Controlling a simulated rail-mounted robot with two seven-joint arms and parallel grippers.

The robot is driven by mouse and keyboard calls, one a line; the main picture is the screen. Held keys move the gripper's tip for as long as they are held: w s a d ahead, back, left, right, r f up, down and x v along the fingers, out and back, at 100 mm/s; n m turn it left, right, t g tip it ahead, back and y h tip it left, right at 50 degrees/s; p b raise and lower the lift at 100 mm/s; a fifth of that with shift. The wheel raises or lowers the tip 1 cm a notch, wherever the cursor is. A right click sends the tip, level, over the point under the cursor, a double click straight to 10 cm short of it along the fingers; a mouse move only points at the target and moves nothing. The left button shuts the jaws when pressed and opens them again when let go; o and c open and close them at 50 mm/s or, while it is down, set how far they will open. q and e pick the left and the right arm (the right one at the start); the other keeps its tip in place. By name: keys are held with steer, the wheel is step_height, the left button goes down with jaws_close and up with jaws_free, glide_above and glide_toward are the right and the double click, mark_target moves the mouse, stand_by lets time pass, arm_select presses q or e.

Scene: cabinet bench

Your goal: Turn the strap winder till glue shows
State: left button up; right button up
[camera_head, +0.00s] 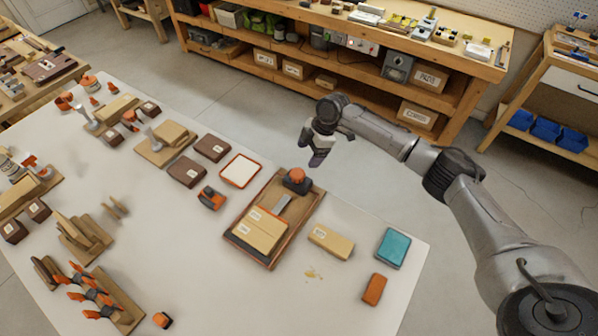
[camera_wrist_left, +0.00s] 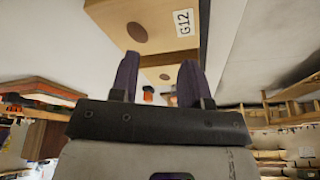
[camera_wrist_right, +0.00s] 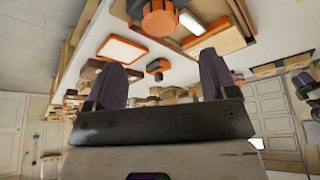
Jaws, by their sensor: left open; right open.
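A winder with an orange knob (camera_head: 296,179) on a dark base sits at the far end of a wood-framed tray (camera_head: 238,246). A grey metal strip (camera_head: 282,207) runs from it toward two labelled wooden blocks (camera_head: 260,230) in the tray. In the right wrist view the orange knob (camera_wrist_right: 159,18) shows at the top, ahead of my fingers. My right gripper (camera_head: 318,158) is open and empty, apart from the knob, beyond the tray's far right corner. My left gripper (camera_wrist_left: 157,82) shows only in its wrist view, open and empty, below a wooden block marked G12 (camera_wrist_left: 150,20). I cannot make out glue on the joint.
A wooden block (camera_head: 331,242), a teal box (camera_head: 393,248) and an orange-brown block (camera_head: 374,289) lie right of the tray. Yellowish flecks (camera_head: 313,274) mark the white table. A red-rimmed white tray (camera_head: 240,170) and an orange-black tool (camera_head: 211,197) stand left. The front middle is clear.

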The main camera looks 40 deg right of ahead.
mark_target(298, 173)
arm_select(q)
steer(key=shift+a+f+b, duration=0.1)
steer(key=shift+f+b, duration=0.35)
steer(key=shift+f, duration=0.1)
arm_select(e)
steer(key=x, duration=0.8)
steer(key=shift+a+f, duration=0.2)
steer(key=shift+f, duration=0.35)
arm_select(q)
steer(key=shift+d, duration=0.2)
arm_select(e)
steer(key=shift+c, duration=0.4)
